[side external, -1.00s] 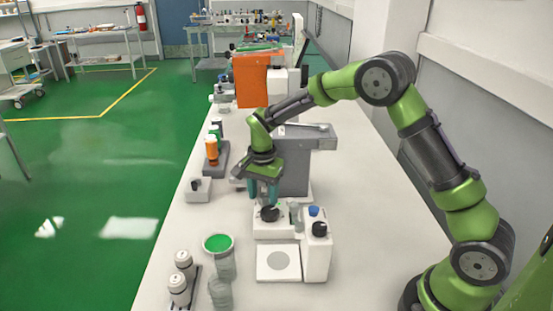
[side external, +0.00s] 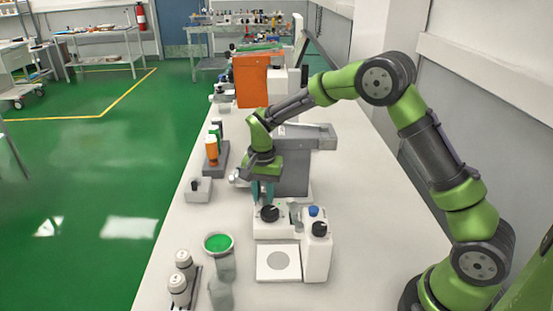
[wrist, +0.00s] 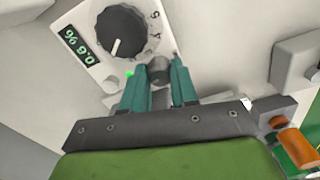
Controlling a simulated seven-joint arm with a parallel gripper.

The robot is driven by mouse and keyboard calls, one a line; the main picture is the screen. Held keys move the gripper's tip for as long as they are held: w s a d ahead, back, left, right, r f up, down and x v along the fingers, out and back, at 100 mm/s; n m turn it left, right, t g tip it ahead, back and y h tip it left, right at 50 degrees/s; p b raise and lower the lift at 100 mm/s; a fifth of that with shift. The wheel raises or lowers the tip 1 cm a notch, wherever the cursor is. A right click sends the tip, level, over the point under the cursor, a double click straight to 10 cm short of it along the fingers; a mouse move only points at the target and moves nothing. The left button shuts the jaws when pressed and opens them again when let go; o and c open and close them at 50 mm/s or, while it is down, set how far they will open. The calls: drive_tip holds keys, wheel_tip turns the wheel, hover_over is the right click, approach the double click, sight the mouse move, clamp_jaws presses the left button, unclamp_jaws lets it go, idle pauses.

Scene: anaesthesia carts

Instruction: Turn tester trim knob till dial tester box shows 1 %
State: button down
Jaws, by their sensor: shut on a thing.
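The tester box (wrist: 205,30) is white, with a large black dial (wrist: 118,33) marked with numbers and a small green-lit display (wrist: 78,45). The display appears tilted and seems to read 0.6 %. A small grey trim knob (wrist: 160,68) sits beside the dial, next to a green light. My gripper (wrist: 160,80) is shut on the trim knob, with one teal finger on each side. In the side view my gripper (side external: 262,192) points down just behind the black dial (side external: 269,213); the trim knob is hidden there.
A white unit (side external: 316,258) with blue and black caps stands right of the tester. A green-topped cup (side external: 218,243) and grey-white cylinders (side external: 180,289) stand at front left.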

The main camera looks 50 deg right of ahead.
sight(264, 195)
drive_tip(key=n, duration=0.5)
drive_tip(key=shift+n, duration=0.3)
drive_tip(key=n, duration=0.5)
drive_tip(key=shift+n, duration=0.3)
drive_tip(key=shift+r, duration=0.1)
drive_tip(key=c, duration=0.9)
unclamp_jaws()
drive_tip(key=shift+o, duration=0.2)
wheel_tip(264, 195, up, 17)
